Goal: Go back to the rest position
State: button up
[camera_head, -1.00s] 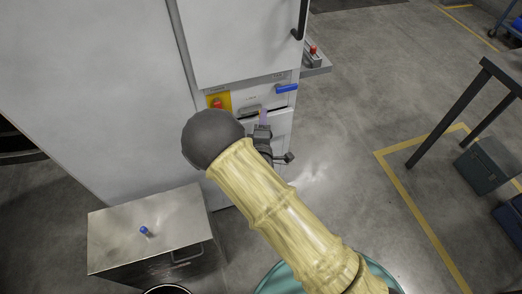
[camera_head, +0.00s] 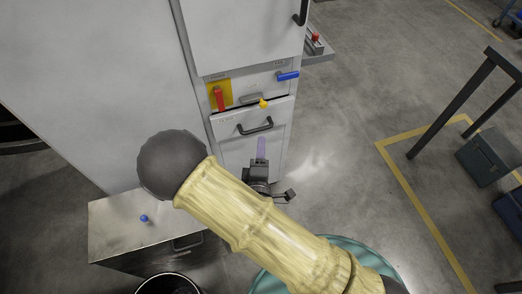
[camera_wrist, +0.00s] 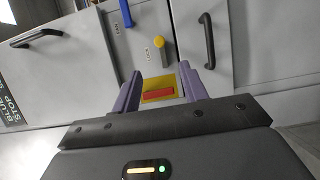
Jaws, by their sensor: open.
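My gripper (camera_head: 261,150) is in front of the lower part of the white cabinet (camera_head: 130,85), below a drawer front with a black handle (camera_head: 255,126). In the wrist view my gripper (camera_wrist: 162,88) shows two purple fingers spread apart with nothing between them. Beyond them is a red handle on a yellow plate (camera_wrist: 158,92). My arm's yellow sleeve crosses the middle of the head view and hides part of the floor and cabinet base.
A metal box (camera_head: 120,228) with a blue-topped item (camera_head: 144,218) stands at lower left, beside a dark round bin (camera_head: 168,284). A blue handle (camera_head: 288,75) and yellow knob (camera_head: 264,103) are on the cabinet.

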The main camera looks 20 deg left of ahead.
dwell(0.4)
jog(key=w+d+r+m+g+h, duration=0.1)
jog(key=w+d+m+g+h, duration=0.1)
jog(key=w+d+m+g, duration=0.45)
jog(key=w+d+r+m+g+h, duration=0.1)
jog(key=w+d+m+g+h, duration=0.15)
jog(key=d+m, duration=0.65)
jog(key=s+d+r+m+g+h, duration=0.1)
jog(key=s+d+r+m+g, duration=0.3)
jog(key=d, duration=0.4)
jog(key=s+d+r+m+g, duration=0.1)
jog(key=s+d+r+m, duration=0.1)
jog(key=s+d+r, duration=0.45)
notch_tip(320, 180, up, 13)
jog(key=d+p, duration=0.2)
jog(key=p, duration=1.3)
jog(key=shift+w+g+p, duration=0.3)
jog(key=shift+p, duration=0.05)
jog(key=shift+w, duration=0.15)
